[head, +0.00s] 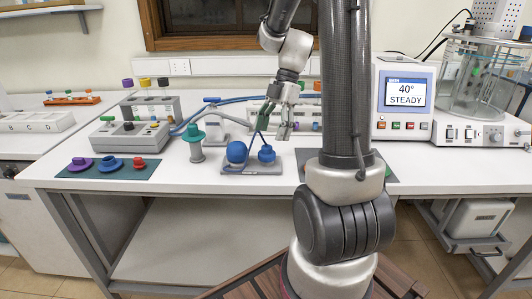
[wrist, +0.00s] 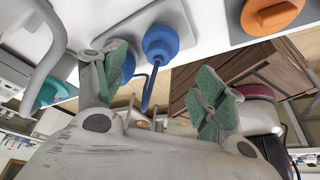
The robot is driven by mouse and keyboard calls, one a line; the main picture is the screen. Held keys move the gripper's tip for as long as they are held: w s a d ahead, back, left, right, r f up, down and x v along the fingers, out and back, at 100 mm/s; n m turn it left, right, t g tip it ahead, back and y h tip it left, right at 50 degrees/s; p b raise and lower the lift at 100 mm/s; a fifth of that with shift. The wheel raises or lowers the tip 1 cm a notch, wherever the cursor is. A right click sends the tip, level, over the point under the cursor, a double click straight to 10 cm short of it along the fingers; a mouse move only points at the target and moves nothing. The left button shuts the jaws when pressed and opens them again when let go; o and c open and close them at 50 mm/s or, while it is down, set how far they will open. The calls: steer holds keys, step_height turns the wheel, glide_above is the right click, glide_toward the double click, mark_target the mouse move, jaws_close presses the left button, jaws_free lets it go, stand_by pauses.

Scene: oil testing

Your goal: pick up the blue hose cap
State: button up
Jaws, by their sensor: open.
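Two blue rounded pieces stand on a small grey base (head: 240,171) on the bench: a larger blue bulb (head: 237,152) and a smaller blue piece (head: 267,154) with a narrow top and a thin cord. In the wrist view, one blue piece with a cord (wrist: 160,43) lies beyond the gap between my fingers; another (wrist: 128,66) is partly hidden by the left finger. A flat blue cap (head: 110,163) also lies on the left mat. I cannot tell for sure which is the hose cap. My gripper (head: 277,121) is open and empty, just above the smaller blue piece; it also shows in the wrist view (wrist: 163,65).
A dark mat (head: 145,173) on the left holds a purple and a red cap too. A teal-topped stand (head: 193,134) is left of the grey base. An orange cap (wrist: 272,14) shows on the right. The 40° display unit (head: 403,97) stands further right.

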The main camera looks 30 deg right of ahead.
mark_target(267, 146)
steer(key=x, duration=0.6)
steer(key=shift+w+d+f, duration=0.1)
steer(key=shift+w+d, duration=0.1)
steer(key=c, duration=0.8)
